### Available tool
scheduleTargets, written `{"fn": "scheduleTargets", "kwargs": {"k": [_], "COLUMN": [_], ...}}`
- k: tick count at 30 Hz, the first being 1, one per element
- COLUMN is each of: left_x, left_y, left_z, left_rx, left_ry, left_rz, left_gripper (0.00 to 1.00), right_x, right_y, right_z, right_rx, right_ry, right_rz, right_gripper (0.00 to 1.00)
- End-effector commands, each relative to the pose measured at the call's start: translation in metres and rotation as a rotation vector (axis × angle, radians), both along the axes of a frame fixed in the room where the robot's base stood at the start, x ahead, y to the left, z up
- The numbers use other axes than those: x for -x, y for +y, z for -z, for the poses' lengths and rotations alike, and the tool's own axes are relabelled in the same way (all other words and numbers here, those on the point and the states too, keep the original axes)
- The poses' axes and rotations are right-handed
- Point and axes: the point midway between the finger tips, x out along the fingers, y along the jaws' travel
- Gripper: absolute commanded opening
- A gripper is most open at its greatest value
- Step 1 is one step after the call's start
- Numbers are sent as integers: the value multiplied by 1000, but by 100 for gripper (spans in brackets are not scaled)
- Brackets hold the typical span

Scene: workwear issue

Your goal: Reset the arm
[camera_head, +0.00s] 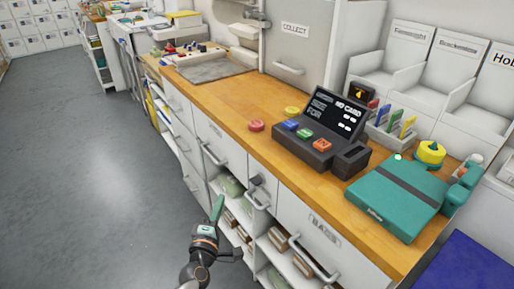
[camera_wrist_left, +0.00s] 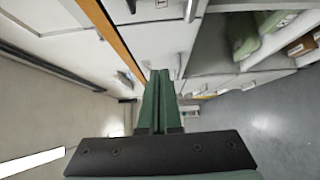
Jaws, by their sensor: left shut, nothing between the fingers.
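My left gripper (camera_head: 217,208) shows at the bottom of the head view, over the floor in front of the drawer unit. It is shut, with its green fingers together and nothing between them. The left wrist view shows the same two green fingers (camera_wrist_left: 157,100) closed side by side, with cabinet fronts and floor behind them. The fingers appear apart from the drawers and shelves. My right gripper is in neither view.
The wooden counter (camera_head: 215,98) holds a black card terminal (camera_head: 322,135), a red button (camera_head: 256,126) and a teal box (camera_head: 396,200). Below are drawers with protruding handles (camera_head: 258,198) and open shelves with rolled goods. Grey floor (camera_head: 90,170) is clear at left.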

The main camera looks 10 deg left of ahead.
Motion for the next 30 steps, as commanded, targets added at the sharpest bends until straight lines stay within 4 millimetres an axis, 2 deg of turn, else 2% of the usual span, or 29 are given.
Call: {"fn": "scheduleTargets", "kwargs": {"k": [4, 7, 11, 13, 15, 18, 21, 24, 30], "left_x": [8, 35, 97, 136, 174, 219, 248, 261, 261], "left_y": [-5, -19, -43, -53, -59, -61, -61, -59, -59], "left_z": [1, 5, 21, 30, 37, 44, 47, 50, 50], "left_rx": [-62, -250, -644, -862, -1058, -1282, -1425, -1494, -1498], "left_ry": [25, 97, 240, 310, 369, 430, 463, 477, 477], "left_rz": [26, 108, 301, 420, 534, 674, 768, 811, 813], "left_gripper": [0, 0, 0, 0, 0, 0, 0, 0, 0], "right_x": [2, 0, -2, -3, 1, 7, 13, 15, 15], "right_y": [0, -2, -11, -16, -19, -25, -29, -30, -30], "right_z": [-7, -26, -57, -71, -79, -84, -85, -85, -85], "right_rx": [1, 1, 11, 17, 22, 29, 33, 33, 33], "right_ry": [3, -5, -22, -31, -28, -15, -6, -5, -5], "right_rz": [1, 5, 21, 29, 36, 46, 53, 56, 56], "right_gripper": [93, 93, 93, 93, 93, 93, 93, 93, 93]}}
